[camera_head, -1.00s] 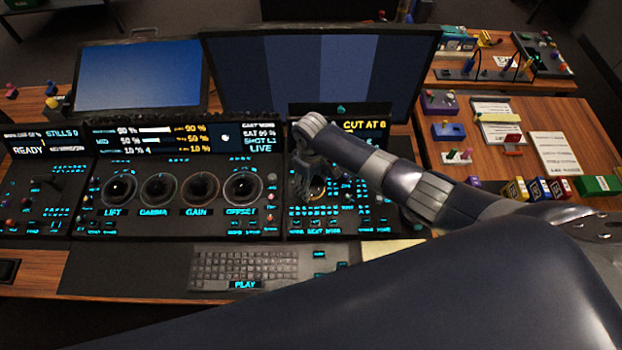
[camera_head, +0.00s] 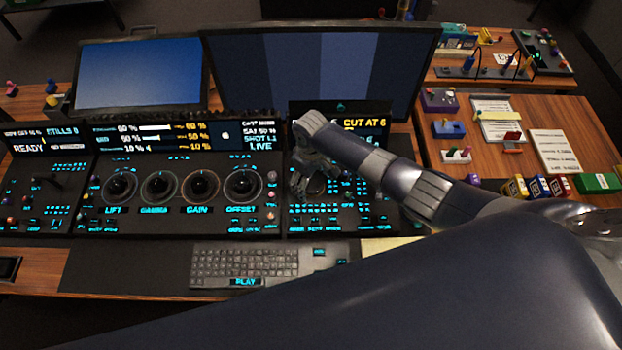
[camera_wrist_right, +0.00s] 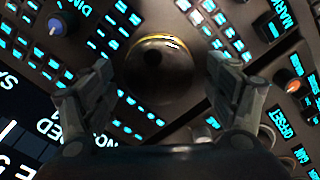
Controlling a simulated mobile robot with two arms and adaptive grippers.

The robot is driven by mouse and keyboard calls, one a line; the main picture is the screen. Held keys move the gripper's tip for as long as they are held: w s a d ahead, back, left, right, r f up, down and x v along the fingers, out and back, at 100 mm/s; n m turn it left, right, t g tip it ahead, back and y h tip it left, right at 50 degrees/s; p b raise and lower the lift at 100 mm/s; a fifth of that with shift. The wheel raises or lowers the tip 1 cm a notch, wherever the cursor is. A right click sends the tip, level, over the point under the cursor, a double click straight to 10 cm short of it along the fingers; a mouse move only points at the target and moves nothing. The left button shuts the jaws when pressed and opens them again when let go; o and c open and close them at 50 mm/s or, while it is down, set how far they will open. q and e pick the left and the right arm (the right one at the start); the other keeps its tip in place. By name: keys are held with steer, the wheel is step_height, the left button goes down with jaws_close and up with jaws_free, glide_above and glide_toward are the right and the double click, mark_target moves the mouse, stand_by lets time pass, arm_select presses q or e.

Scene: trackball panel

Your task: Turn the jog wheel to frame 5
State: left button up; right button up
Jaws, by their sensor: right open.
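The jog wheel (camera_head: 317,186) is a dark round wheel on the right-hand panel (camera_head: 377,224), partly hidden by my right gripper in the head view. In the right wrist view the wheel (camera_wrist_right: 160,68) is dark and glossy, with a thin yellow arc at its far edge. My right gripper (camera_head: 311,182) is open over the wheel. In the wrist view its two fingers (camera_wrist_right: 160,78) stand on either side of the wheel. I cannot tell whether they touch it. The panel's display (camera_head: 364,126) reads "CUT AT 6"; my arm hides part of it. My left gripper is not in view.
Lit buttons surround the wheel closely. A knob (camera_wrist_right: 58,24) stands nearby in the wrist view. A panel with several large dials (camera_head: 200,188) lies to the left, a keyboard (camera_head: 244,263) in front, and a big monitor (camera_head: 320,75) behind. Small boxes (camera_head: 538,187) stand on the right.

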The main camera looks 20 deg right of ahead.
mark_target(311, 181)
step_height(311, 181, up, 12)
stand_by(0.6)
stand_by(0.4)
